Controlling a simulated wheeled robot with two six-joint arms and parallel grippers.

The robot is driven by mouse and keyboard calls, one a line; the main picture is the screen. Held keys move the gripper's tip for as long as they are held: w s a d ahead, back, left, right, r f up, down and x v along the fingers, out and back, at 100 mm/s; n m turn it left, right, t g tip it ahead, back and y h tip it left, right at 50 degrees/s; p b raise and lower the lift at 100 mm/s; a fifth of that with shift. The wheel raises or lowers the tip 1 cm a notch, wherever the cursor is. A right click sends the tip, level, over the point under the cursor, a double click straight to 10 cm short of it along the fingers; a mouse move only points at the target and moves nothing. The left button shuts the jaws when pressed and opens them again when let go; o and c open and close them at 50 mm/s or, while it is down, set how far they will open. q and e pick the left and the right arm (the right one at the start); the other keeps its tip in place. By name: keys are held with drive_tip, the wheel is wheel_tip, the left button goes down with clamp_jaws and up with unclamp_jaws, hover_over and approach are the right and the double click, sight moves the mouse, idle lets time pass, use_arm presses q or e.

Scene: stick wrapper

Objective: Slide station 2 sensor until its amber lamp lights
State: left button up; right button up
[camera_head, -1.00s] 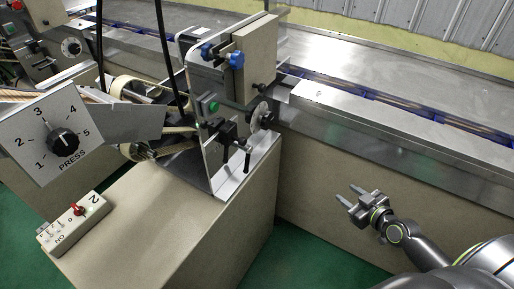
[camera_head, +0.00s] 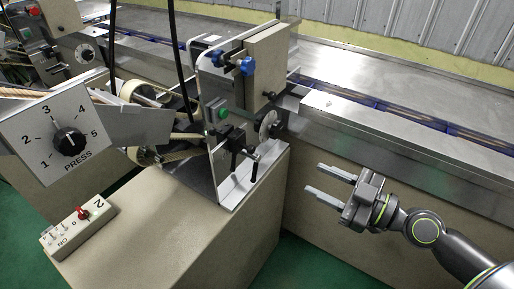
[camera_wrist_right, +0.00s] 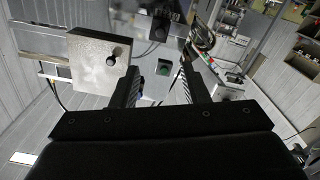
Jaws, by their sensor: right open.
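Station 2's upright metal plate (camera_head: 213,135) stands on a beige cabinet, with a green button (camera_head: 223,113) on it. A black clamp-like fitting with a small lever (camera_head: 235,142) sits at its lower part; it may be the sensor, but I cannot tell. No lit amber lamp can be made out. My right gripper (camera_head: 314,180) is open and empty, right of the station and apart from it, its fingers pointing left. In the right wrist view, a green button (camera_wrist_right: 163,68) shows between the open fingers. My left gripper is out of view.
A switch box marked 2 (camera_head: 78,226) with a red knob lies on the cabinet (camera_head: 165,240). The PRESS dial panel (camera_head: 62,135) is at left. Blue knobs (camera_head: 248,66) are high on the station. A long steel conveyor (camera_head: 400,125) runs behind my right gripper.

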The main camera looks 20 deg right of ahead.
sight(253, 150)
drive_tip(key=p+x, duration=0.7)
drive_tip(key=x, duration=0.8)
drive_tip(key=shift+w+a+f, duration=0.1)
drive_tip(key=shift+w+a, duration=0.35)
drive_tip(key=shift+w, duration=0.05)
clamp_jaws()
